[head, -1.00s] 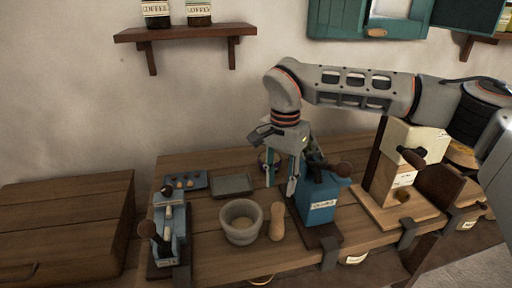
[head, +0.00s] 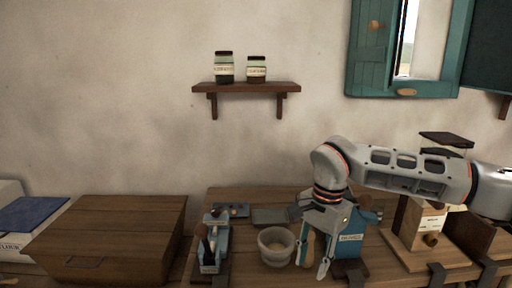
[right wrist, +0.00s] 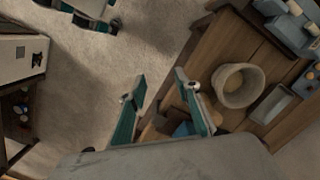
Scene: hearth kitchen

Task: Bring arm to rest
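My right arm reaches in from the right in the head view, bent at the elbow with the forearm hanging down. My right gripper (head: 314,268) hangs at its end, fingers pointing down and spread, in front of the blue grinder (head: 349,246) and just right of the stone mortar (head: 276,258). In the right wrist view the gripper (right wrist: 163,97) has its two teal fingers apart with nothing between them. The mortar (right wrist: 237,86) lies to the right of the fingers there. A wooden pestle (head: 311,245) is partly hidden behind the gripper. My left gripper is not seen.
A blue clamp device (head: 213,246) and grey tray (head: 268,216) share the table. A wooden box mill (head: 418,224) stands right, a large wooden chest (head: 110,235) left. A shelf (head: 246,88) with two jars hangs above. Open floor (right wrist: 75,100) lies left in the wrist view.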

